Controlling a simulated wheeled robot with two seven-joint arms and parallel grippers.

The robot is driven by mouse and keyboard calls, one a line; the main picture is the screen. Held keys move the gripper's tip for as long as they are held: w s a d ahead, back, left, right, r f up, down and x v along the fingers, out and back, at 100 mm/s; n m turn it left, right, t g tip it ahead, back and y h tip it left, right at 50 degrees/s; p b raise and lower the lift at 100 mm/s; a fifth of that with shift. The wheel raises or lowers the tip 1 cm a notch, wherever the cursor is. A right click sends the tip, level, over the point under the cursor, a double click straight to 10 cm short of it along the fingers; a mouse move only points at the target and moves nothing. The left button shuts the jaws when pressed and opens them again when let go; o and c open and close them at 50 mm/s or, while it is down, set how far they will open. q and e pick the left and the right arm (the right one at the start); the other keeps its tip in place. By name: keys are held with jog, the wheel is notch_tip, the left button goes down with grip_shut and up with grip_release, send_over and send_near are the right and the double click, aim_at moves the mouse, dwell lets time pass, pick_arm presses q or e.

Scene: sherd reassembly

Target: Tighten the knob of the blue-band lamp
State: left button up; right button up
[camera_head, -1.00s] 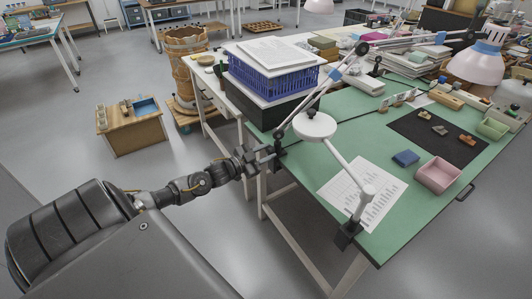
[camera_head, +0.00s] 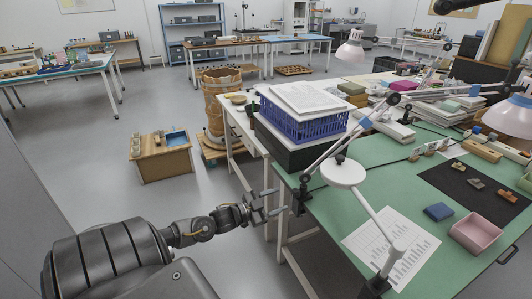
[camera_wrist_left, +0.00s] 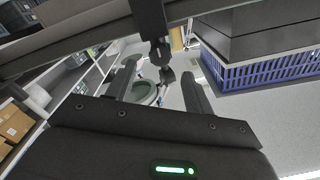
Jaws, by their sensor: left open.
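The blue-band lamp is clamped to the green table's near left edge. Its arm rises from the dark clamp (camera_head: 299,201) past a blue band (camera_head: 365,122), and its pale shade (camera_head: 508,118) with another blue band hangs at the far right. My left gripper (camera_head: 277,202) is open, just left of the clamp and pointing at it. In the left wrist view, the clamp's dark screw and knob (camera_wrist_left: 160,53) show between the spread fingers (camera_wrist_left: 158,74). I cannot tell whether a finger touches the knob. My right gripper is not in view.
A blue crate (camera_head: 300,122) with papers stands behind the clamp. A round white lamp (camera_head: 343,172) with its own clamp stands to the right, over a printed sheet (camera_head: 390,245). A pink tray (camera_head: 476,232) lies further right.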

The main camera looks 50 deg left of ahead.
pick_arm(q)
jog(key=shift+v, duration=2.3)
jog(key=shift+r, duration=0.1)
